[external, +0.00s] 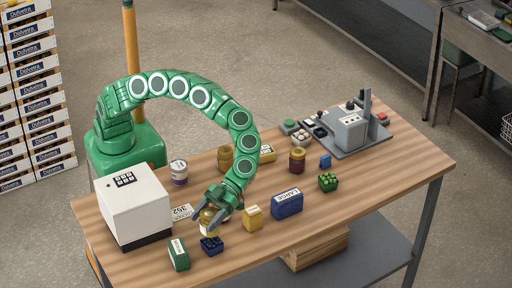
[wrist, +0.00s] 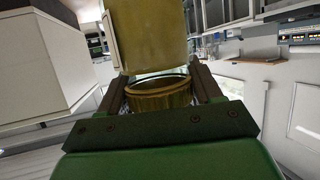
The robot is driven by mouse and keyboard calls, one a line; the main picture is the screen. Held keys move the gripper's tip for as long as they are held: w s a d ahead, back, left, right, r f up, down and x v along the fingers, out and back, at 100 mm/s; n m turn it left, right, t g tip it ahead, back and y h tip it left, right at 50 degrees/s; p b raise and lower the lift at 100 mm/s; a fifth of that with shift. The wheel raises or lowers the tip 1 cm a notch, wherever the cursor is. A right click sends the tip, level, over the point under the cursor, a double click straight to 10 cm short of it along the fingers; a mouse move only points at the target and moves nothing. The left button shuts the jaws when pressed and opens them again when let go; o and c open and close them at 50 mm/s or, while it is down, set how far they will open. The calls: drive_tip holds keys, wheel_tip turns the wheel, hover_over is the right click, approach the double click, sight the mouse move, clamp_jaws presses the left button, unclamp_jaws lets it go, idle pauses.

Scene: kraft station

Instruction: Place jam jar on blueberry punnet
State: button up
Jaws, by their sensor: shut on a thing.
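The jar has a gold lid and a pale label. In the wrist view the gold lid (wrist: 160,94) is between the dark fingertips of my gripper (wrist: 163,88). A large yellowish cylinder (wrist: 153,40) shows just beyond it; I cannot tell whether it is part of the same jar. The blueberry punnet (external: 211,246), small and dark blue, stands on the table just in front of the held jar. The jar's underside is hidden.
Close by are a green carton (external: 178,254), a yellow box (external: 252,217), a blue box (external: 287,204) and a white box-shaped unit (external: 133,205). Other jars (external: 297,160) stand farther back. A grey machine (external: 349,130) is at right. Bare wood lies along the front right.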

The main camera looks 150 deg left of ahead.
sight(204, 230)
drive_tip(key=shift+w+f, duration=0.2)
drive_tip(key=shift+f, duration=1.45)
drive_tip(key=shift+f, duration=0.15)
drive_tip(key=o, duration=1.3)
drive_tip(key=shift+o, duration=0.2)
drive_tip(key=shift+s+a+r, duration=0.1)
drive_tip(key=shift+a+r, duration=0.1)
drive_tip(key=shift+r, duration=0.05)
drive_tip(key=shift+v, duration=2.55)
